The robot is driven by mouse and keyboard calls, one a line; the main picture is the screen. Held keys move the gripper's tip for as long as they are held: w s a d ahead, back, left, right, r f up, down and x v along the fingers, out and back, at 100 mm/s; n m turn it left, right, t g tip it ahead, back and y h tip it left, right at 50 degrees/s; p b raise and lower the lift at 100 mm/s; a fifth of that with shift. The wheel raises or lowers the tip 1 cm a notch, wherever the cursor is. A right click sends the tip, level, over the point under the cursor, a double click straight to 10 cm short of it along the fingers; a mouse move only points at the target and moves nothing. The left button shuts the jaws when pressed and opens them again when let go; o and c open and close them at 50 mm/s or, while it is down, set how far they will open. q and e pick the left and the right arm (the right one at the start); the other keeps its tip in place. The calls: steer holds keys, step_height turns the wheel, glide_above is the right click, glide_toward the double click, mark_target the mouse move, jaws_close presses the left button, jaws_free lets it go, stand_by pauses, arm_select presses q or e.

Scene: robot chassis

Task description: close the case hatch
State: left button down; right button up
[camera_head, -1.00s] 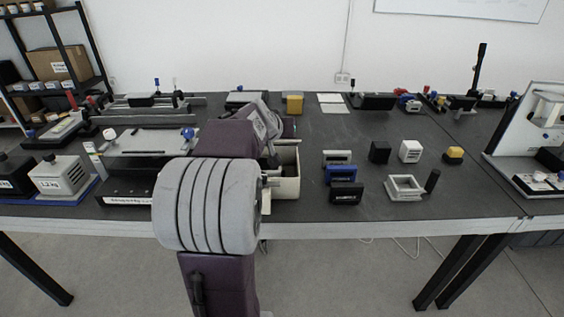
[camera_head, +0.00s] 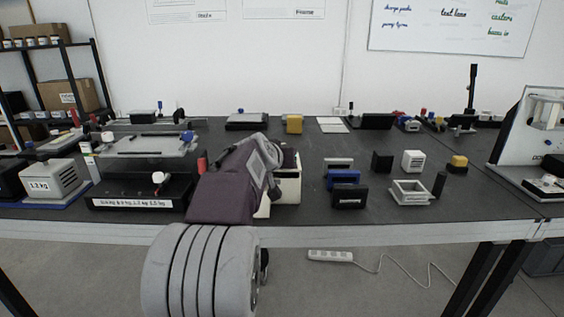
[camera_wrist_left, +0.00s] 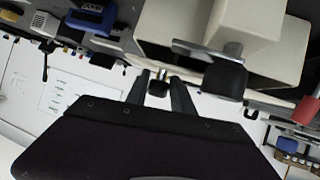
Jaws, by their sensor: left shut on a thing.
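The case is a cream box (camera_head: 292,190) near the front edge of the table, partly hidden behind my left arm. In the left wrist view the box (camera_wrist_left: 280,50) is large at the top right, with an open dark inside. A pale panel, seemingly the hatch (camera_wrist_left: 226,24), shows in front of it, with a metal strip and a black block (camera_wrist_left: 225,80) at its end. My left gripper (camera_wrist_left: 159,88) is below and left of the box in that view. Its fingers are shut on a small dark knob (camera_wrist_left: 158,87); whether this joins the hatch is unclear. The head view hides the fingertips.
Blue and black holders (camera_head: 346,182) and a white open frame (camera_head: 410,192) stand right of the box. A black fixture with a clear top (camera_head: 140,190) stands left.

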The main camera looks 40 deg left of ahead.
arm_select(q)
steer(key=shift+f, duration=0.3)
steer(key=c, duration=1.3)
jaws_free()
steer(key=shift+o, duration=1)
steer(key=shift+w, duration=0.1)
steer(key=shift+r, duration=0.1)
steer(key=shift+s+r, duration=0.25)
steer(key=shift+s, duration=0.1)
steer(key=p+v, duration=0.1)
steer(key=v, duration=0.7)
steer(key=shift+p, duration=0.4)
steer(key=shift+s+d, duration=0.1)
steer(key=shift+d, duration=0.05)
